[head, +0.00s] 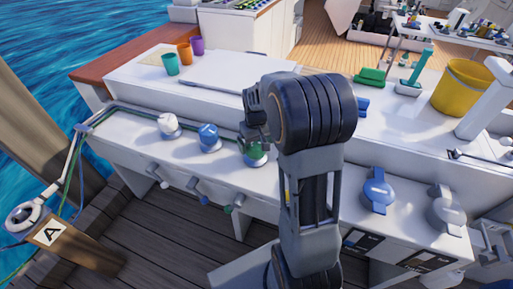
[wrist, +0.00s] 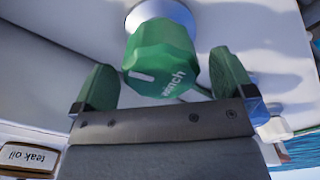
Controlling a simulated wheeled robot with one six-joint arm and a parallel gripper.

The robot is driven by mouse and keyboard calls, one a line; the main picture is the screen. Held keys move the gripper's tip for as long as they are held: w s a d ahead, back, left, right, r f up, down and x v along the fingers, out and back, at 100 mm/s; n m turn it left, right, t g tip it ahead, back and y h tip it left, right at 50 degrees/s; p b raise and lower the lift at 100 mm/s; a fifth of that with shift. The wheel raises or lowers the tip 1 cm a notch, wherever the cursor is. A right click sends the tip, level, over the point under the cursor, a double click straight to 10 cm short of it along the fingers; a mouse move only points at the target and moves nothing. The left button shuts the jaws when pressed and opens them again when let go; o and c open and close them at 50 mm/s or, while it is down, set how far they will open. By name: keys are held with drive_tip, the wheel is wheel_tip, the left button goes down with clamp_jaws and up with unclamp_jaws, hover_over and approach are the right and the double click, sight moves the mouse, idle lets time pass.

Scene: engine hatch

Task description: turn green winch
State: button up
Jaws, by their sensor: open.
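The green winch (wrist: 160,58) is a faceted green drum on a pale round base, with lettering on its side, in the upper middle of the wrist view. In the head view the green winch (head: 254,158) is partly hidden by my arm and gripper. My gripper (wrist: 166,80) is open, with one green-padded finger on each side of the winch. A gap shows on the left; on the right the finger is close to the winch, and I cannot tell whether it touches. In the head view my gripper (head: 256,128) is just above the winch.
A blue winch (head: 208,137) and a white winch (head: 168,126) stand left of the green one on the same white ledge. Blue (head: 378,191) and grey (head: 445,210) fittings are at right. Cups and a yellow bucket (head: 462,88) stand behind. A teak oil box (wrist: 28,158) shows lower left.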

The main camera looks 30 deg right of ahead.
drive_tip(key=shift+f, duration=0.8)
drive_tip(key=shift+c, duration=0.4)
drive_tip(key=c, duration=0.8)
drive_tip(key=shift+c, duration=0.2)
drive_tip(key=m+p, duration=0.1)
drive_tip(key=m, duration=0.3)
drive_tip(key=shift+r+p, duration=0.1)
drive_tip(key=shift+p, duration=0.3)
drive_tip(key=shift+w+a+m+p, duration=0.1)
drive_tip(key=shift+m+p, duration=0.55)
drive_tip(key=shift+m, duration=1.35)
